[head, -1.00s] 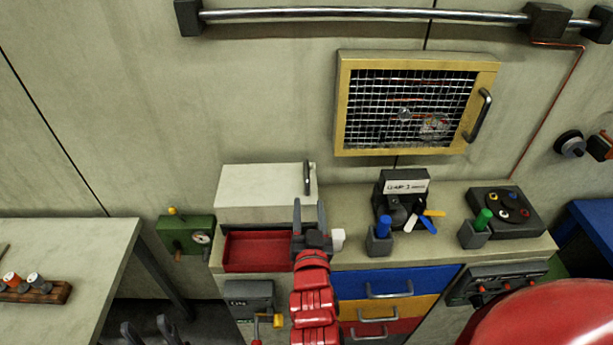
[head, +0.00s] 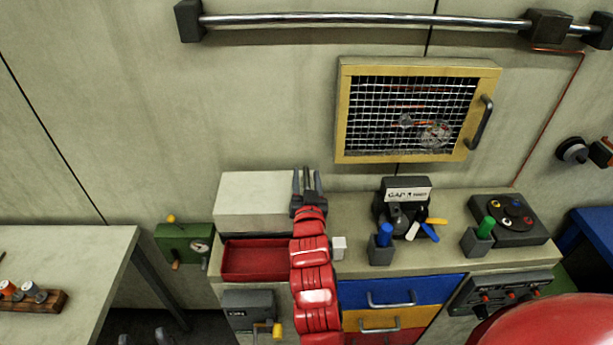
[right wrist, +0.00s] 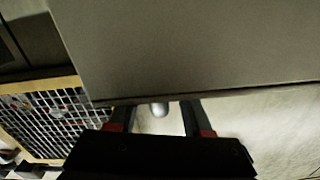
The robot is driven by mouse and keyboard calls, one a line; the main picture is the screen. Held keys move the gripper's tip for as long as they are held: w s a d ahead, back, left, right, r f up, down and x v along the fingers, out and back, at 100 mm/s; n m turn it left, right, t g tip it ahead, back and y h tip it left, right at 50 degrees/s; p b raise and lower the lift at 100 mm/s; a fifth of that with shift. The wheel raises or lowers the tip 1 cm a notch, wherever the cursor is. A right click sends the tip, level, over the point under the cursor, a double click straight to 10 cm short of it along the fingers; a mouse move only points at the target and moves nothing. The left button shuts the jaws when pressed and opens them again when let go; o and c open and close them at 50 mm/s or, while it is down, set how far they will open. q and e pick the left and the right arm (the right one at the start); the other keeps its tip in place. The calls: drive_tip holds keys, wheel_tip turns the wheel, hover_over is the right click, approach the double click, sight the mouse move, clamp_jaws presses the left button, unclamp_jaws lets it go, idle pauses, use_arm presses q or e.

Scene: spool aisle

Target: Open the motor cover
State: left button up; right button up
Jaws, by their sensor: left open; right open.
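No label marks the motor cover. A pale box (head: 255,200) with a closed front stands on the counter, a dark upright handle at its right edge. My right gripper (head: 308,180) is open in front of that handle and hides most of it. In the right wrist view, the end of the handle (right wrist: 158,110) shows between the two fingers, below a grey panel (right wrist: 190,50); contact cannot be told. A yellow-framed mesh door (head: 343,120) with a bar handle (head: 479,123) is closed on the wall. My left gripper (head: 143,339) is open, low at the bottom edge, away from both.
A red tray (head: 258,275) is below the box. A small white block (head: 339,247) is beside my right forearm. A grey device (head: 406,184) and pen holders (head: 381,255) stand right on the counter. A rail (head: 350,18) runs along the wall above.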

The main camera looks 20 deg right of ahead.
clamp_jaws()
idle(1.4)
